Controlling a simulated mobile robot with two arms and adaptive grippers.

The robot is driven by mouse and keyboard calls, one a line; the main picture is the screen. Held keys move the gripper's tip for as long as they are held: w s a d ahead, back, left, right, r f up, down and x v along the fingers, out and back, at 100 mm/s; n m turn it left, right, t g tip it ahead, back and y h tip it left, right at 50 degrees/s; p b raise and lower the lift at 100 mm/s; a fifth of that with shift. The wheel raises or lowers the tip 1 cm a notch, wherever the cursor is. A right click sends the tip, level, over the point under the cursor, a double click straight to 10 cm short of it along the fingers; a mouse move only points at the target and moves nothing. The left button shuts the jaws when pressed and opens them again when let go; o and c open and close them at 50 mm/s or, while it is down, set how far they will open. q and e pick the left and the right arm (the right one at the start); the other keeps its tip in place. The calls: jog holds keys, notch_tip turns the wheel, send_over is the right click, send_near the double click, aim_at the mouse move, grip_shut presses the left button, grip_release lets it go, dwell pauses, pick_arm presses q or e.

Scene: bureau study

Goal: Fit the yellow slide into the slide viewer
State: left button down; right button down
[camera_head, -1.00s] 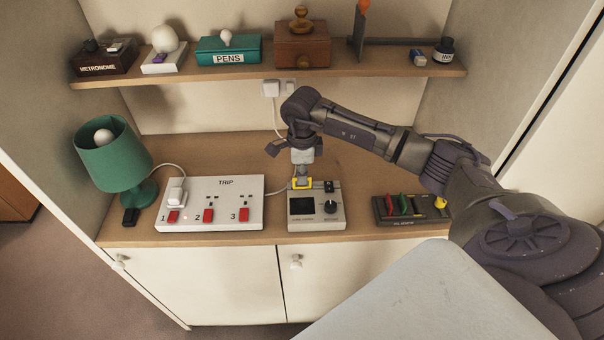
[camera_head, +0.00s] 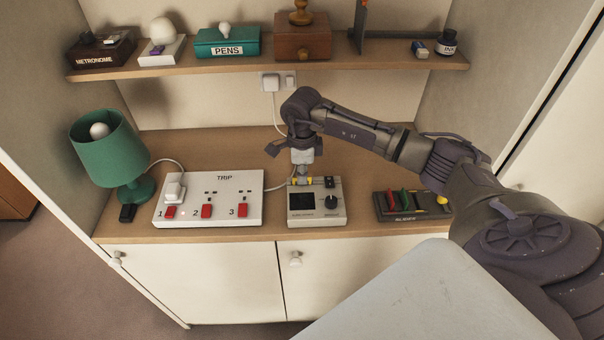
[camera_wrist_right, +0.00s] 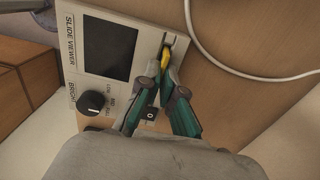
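The slide viewer (camera_head: 331,217) is a pale box with a dark screen and a black knob, standing on the desk; it also fills the upper left of the right wrist view (camera_wrist_right: 118,87). My right gripper (camera_head: 302,182) points down at the viewer's back edge. In the right wrist view its teal fingers (camera_wrist_right: 163,72) are closed on the yellow slide (camera_wrist_right: 164,60), which sits at the slot along the viewer's edge. In the head view only small yellow bits of the slide (camera_head: 311,182) show beside the fingertips; its lower part is hidden. My left gripper is out of view.
A dark slide rack (camera_head: 405,217) with red and green slides and a yellow piece stands right of the viewer. A white trip box (camera_head: 226,216) with red switches is close on its left, with a green lamp (camera_head: 106,155) beyond. A shelf (camera_head: 270,70) hangs above.

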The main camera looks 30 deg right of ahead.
jog(key=c, duration=1.2)
grip_release()
jog(key=shift+c, duration=0.2)
jog(key=shift+o, duration=1.2)
jog(key=shift+r+p, duration=2)
jog(key=shift+r, duration=1.5)
